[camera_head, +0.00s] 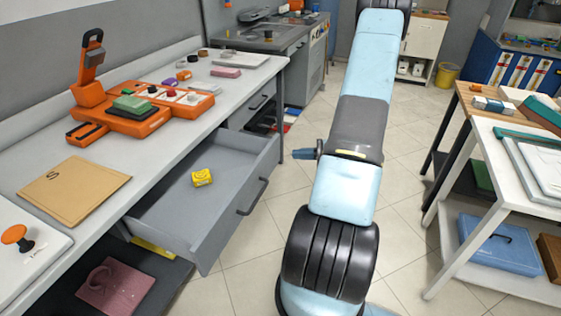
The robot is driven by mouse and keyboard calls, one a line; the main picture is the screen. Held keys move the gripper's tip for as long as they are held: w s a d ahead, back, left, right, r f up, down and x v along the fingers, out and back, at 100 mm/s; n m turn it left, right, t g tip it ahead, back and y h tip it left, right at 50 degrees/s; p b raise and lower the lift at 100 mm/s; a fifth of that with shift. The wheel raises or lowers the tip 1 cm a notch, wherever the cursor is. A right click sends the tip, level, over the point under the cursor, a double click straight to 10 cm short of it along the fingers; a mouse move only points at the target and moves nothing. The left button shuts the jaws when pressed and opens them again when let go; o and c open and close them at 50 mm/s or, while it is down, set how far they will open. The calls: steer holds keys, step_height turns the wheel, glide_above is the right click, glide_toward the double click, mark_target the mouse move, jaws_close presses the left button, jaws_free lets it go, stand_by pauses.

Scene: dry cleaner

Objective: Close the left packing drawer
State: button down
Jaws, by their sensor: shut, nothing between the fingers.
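The left packing drawer (210,225) is grey and pulled well out from under the long worktop. Its dark bar handle (253,196) is on the front panel, which faces right. A small yellow block (202,177) lies inside on the drawer floor. What looks like my gripper (300,153) sticks out left from behind my light blue arm, pointing toward the drawer side. Its fingers look shut, with nothing seen between them. It appears apart from the drawer front, to the right of the handle in the picture. My arm hides most of the wrist.
The worktop (45,150) carries an orange press (125,112), a brown envelope (73,191) and several small items. Another drawer (262,101) farther back looks closed. A lower shelf holds a pink piece (116,287). White table (450,217) stands right. Tiled floor (245,245) is clear beside the drawer.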

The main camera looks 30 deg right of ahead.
steer(key=s+d+f+m+t+h, duration=0.3)
steer(key=d+f+m+t, duration=0.15)
steer(key=f, duration=0.35)
glide_toward(273, 159)
steer(key=shift+m, duration=0.25)
steer(key=x, duration=0.7)
steer(key=shift+r, duration=0.2)
